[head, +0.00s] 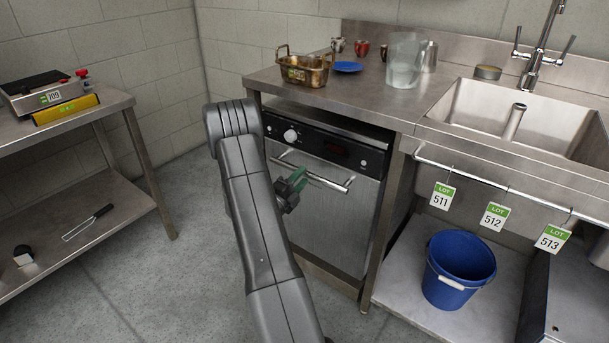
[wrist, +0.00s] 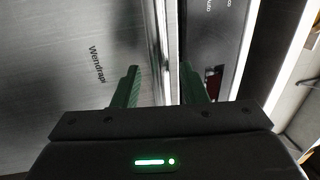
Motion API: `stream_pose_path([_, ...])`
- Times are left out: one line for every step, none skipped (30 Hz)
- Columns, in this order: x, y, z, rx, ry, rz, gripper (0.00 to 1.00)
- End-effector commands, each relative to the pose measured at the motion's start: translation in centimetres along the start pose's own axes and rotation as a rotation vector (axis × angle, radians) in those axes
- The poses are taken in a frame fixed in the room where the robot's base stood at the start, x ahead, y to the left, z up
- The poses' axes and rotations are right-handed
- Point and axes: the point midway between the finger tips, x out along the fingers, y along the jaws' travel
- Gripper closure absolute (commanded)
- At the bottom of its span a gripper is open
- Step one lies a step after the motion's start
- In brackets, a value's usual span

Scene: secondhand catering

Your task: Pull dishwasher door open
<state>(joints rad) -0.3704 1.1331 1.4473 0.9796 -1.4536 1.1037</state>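The dishwasher (head: 325,222) stands under the steel counter, with a plain steel door and a dark control panel above it. The door looks shut. Its horizontal bar handle (head: 328,182) runs across the top of the door. My gripper (head: 296,183) is at the left half of the handle, its green fingers pointing towards the door. In the wrist view the handle (wrist: 170,35) runs upright in the picture, between the fingers of my gripper (wrist: 160,82). The fingers are apart, with a gap beside the bar. Whether either finger touches it I cannot tell.
Above is the counter (head: 375,95) with a fryer basket, a blue plate and a clear jug. A rail with lot tags (head: 492,215) and a blue bucket (head: 458,270) are at right. A steel table (head: 80,120) stands left. The floor between is clear.

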Motion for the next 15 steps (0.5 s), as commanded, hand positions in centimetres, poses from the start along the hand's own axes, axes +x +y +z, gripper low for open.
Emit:
stream_pose_path([0.8,0.0,-0.1,0.001,0.002,-0.001,0.61])
stream_pose_path([1.2,0.0,0.0,0.0,0.001,0.0,0.61])
stream_pose_path([1.7,0.0,0.0,0.0,0.002,0.0,0.61])
stream_pose_path([2.0,0.0,0.0,0.0,0.002,-0.001,0.61])
stream_pose_path([2.2,0.0,0.0,0.0,0.002,-0.001,0.61])
stream_pose_path([2.4,0.0,0.0,0.0,0.001,-0.001,0.61])
stream_pose_path([2.6,0.0,0.0,0.0,0.0,0.0,0.61])
stream_pose_path([2.7,0.0,0.0,0.0,0.0,0.0,0.61])
stream_pose_path([2.8,0.0,0.0,0.0,-0.001,0.0,0.61])
stream_pose_path([2.8,0.0,0.0,0.0,-0.001,0.0,0.61])
stream_pose_path([2.9,0.0,0.0,0.0,-0.001,0.0,0.61])
stream_pose_path([2.9,0.0,0.0,0.0,-0.001,0.0,0.61])
stream_pose_path([2.9,0.0,0.0,0.0,-0.001,0.0,0.61])
stream_pose_path([2.9,0.0,0.0,0.0,-0.001,0.0,0.61])
stream_pose_path([2.9,0.0,0.0,0.0,-0.001,0.0,0.61])
